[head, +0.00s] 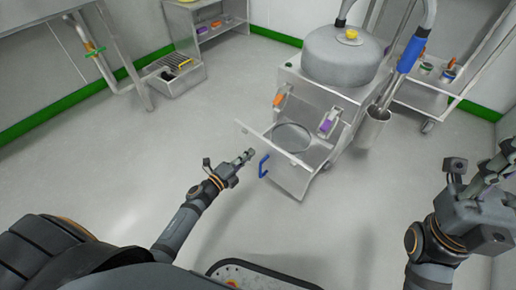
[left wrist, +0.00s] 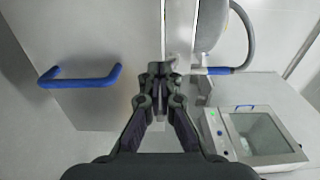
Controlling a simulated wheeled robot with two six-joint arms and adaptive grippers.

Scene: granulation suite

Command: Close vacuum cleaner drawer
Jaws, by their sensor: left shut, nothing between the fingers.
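The vacuum cleaner (head: 345,58) is a steel cabinet with a round grey drum on top. Its drawer (head: 290,180) is pulled out toward me at the bottom; the inside with a round part shows. The drawer front carries a blue handle (head: 263,166). In the left wrist view the same blue handle (left wrist: 82,80) is left of the fingers on the grey drawer front (left wrist: 105,35). My left gripper (head: 246,156) is shut and empty, just left of the handle; contact with the front cannot be told. My right gripper (head: 492,168) is at the right edge, away from the drawer; its jaw state is unclear.
A blue-gripped hose wand (head: 411,55) and a steel cup (head: 372,128) hang on the cleaner's right side. A wheeled shelf cart (head: 430,88) stands behind at right. A steel floor basin (head: 175,78) is at back left. The floor left of the drawer is clear.

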